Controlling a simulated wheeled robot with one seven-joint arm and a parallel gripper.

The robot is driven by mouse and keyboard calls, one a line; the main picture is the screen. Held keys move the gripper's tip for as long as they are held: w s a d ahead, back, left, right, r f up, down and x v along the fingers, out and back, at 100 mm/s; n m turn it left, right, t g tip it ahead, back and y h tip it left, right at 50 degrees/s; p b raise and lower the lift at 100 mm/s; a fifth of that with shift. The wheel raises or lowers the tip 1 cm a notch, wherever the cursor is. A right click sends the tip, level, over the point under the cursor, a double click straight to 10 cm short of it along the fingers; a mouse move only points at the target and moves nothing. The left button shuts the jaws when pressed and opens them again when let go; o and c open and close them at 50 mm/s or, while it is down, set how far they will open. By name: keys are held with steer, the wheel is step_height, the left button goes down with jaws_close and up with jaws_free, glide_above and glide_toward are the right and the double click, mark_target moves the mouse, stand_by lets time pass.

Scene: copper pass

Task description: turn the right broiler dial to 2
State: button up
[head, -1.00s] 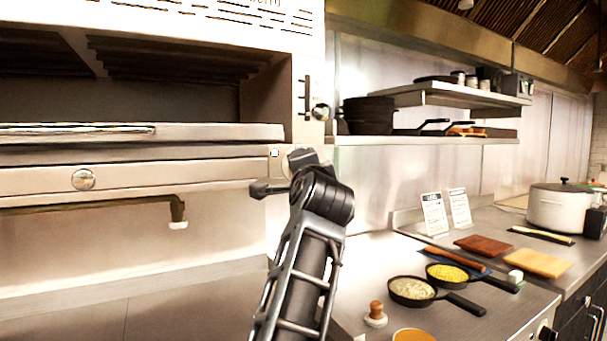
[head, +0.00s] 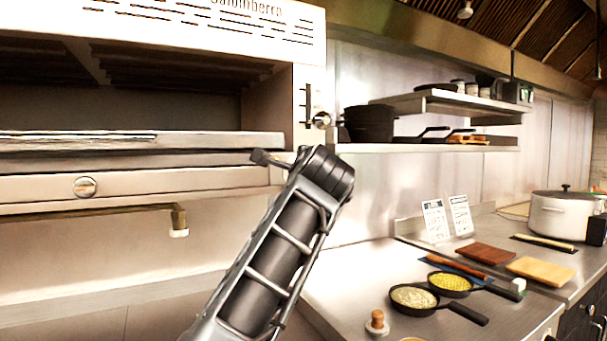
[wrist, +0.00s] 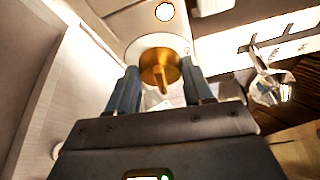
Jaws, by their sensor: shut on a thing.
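In the wrist view a brass dial (wrist: 174,71) with a raised grip bar sits on a pale round plate (wrist: 136,50). My gripper (wrist: 160,84) has its two blue-grey fingers on either side of this dial and is shut on it. The bar points down in the wrist view; I cannot read any numbers. In the head view my arm covers the right end of the broiler front, and the dial and fingertips are hidden there. Another round knob (head: 84,187) shows on the left of the broiler's front panel (head: 140,182).
A lever with a round knob (head: 321,120) sticks out at the broiler's right side. A wall shelf (head: 430,147) holds dark pots. A tap-like pipe (head: 179,220) hangs below the panel.

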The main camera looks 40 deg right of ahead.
steer(key=shift+f, duration=0.1)
steer(key=o, duration=1)
steer(key=b+v, duration=0.1)
steer(key=v, duration=0.6)
steer(key=shift+s+a+b, duration=0.25)
steer(key=shift+s+b, duration=0.05)
